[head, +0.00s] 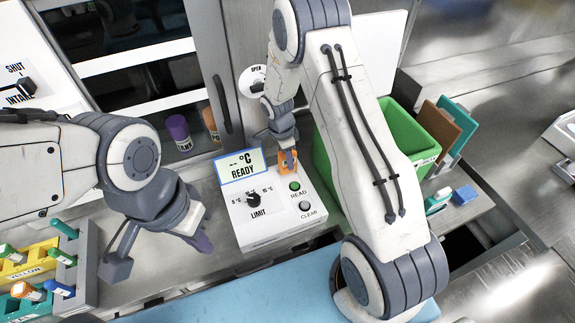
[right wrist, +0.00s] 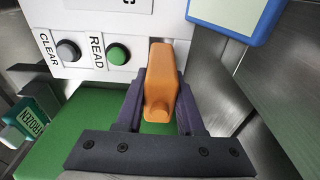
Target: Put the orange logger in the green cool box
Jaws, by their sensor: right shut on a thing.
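The orange logger (head: 287,161) is at the back right of the white reader box (head: 262,223), by the READ button. My right gripper (head: 284,146) is shut on it. In the right wrist view the logger (right wrist: 160,88) lies between the two purple fingers (right wrist: 160,118), its far end close to the reader's face; I cannot tell whether it touches. The green cool box (head: 412,134) stands right of the reader, partly hidden behind my right arm. My left gripper (head: 200,242) hangs left of the reader, pointing down; its finger gap does not show.
The reader's display (head: 241,165) reads "-- °C READY". A rack (head: 88,262) with several coloured tubes stands at the lower left. Purple (head: 178,132) and orange (head: 211,124) containers stand behind. Brown (head: 437,131) and teal (head: 458,122) panels stand right of the cool box.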

